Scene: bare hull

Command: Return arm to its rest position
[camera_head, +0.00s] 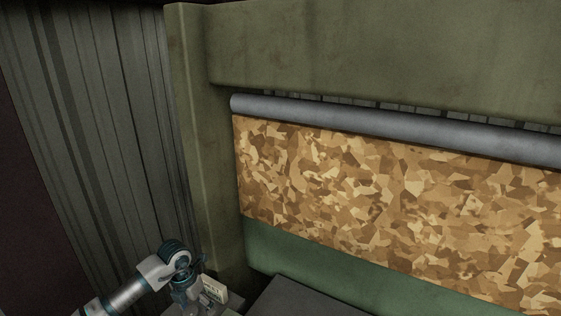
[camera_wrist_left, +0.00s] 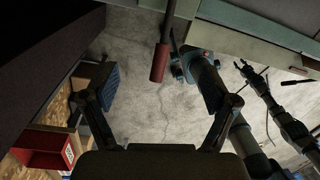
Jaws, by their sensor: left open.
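My left arm comes in at the lower left of the head view, grey with teal joints. My left gripper (camera_head: 190,295) is at its end, low in the picture and partly cut off by the bottom edge. In the left wrist view the two fingers of the left gripper (camera_wrist_left: 158,103) stand wide apart with nothing between them. It is open and empty.
A lever with a red handle (camera_wrist_left: 159,62) hangs ahead of the fingers. Bare concrete floor (camera_wrist_left: 150,120) lies below. A red box (camera_wrist_left: 45,148) and shelving stand at left. Head view: camouflage panel (camera_head: 390,200), grey pipe (camera_head: 380,125), small pale box (camera_head: 215,290) beside the gripper.

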